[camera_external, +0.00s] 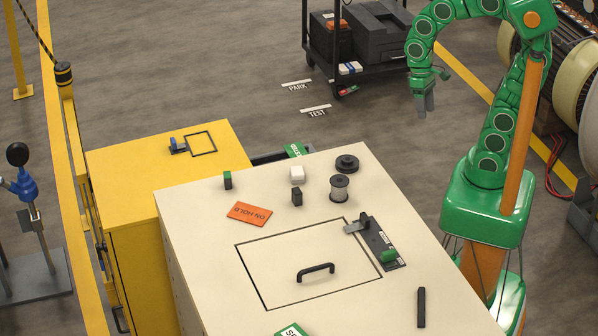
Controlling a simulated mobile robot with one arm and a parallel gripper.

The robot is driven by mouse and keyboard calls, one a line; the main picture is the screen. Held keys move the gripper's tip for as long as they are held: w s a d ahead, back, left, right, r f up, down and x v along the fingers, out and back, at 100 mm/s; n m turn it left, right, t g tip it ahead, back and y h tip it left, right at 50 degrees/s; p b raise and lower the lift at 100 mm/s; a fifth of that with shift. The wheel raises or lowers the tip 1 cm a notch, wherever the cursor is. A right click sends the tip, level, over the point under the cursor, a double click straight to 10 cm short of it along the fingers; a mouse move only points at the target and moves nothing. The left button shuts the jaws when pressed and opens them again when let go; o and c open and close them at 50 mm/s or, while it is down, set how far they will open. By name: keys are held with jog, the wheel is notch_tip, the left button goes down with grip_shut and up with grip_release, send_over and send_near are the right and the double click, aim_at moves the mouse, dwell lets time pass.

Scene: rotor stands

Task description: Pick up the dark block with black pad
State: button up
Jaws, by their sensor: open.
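A small dark block (297,198) stands upright on the cream cabinet top (200,250). Its top looks black; a separate pad cannot be made out at this size. It sits just in front of a white block (297,173) and to the left of a spool (340,188). My gripper (425,112) hangs at the upper right with its fingers pointing down, open and empty. It is over the floor side, beyond the cabinet's right edge and well apart from the dark block.
A black puck (347,164), green block (227,180), orange card (249,214), arched handle (316,272), latch plate (378,243) and black bar (421,307) also occupy the top. A yellow cabinet (130,165) adjoins left. A dark cart (355,55) stands behind.

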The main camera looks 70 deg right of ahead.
jog(key=w+a+m+g+y, duration=0.2)
jog(key=w+a+m+y, duration=0.3)
jog(key=w+a, duration=1.15)
jog(key=m+g+y, duration=0.2)
jog(key=m+y, duration=0.2)
jog(key=m, duration=0.1)
send_near(296, 190)
jog(key=shift+s+d+f, duration=0.2)
jog(key=shift+s+d, duration=0.05)
jog(key=shift+s, duration=0.05)
jog(key=shift+w+a+x, duration=0.15)
jog(key=shift+x, duration=1.8)
jog(key=shift+w+a+x, duration=0.15)
jog(key=shift+x, duration=1.85)
jog(key=shift+r, duration=0.15)
jog(key=shift+c, duration=0.3)
grip_shut()
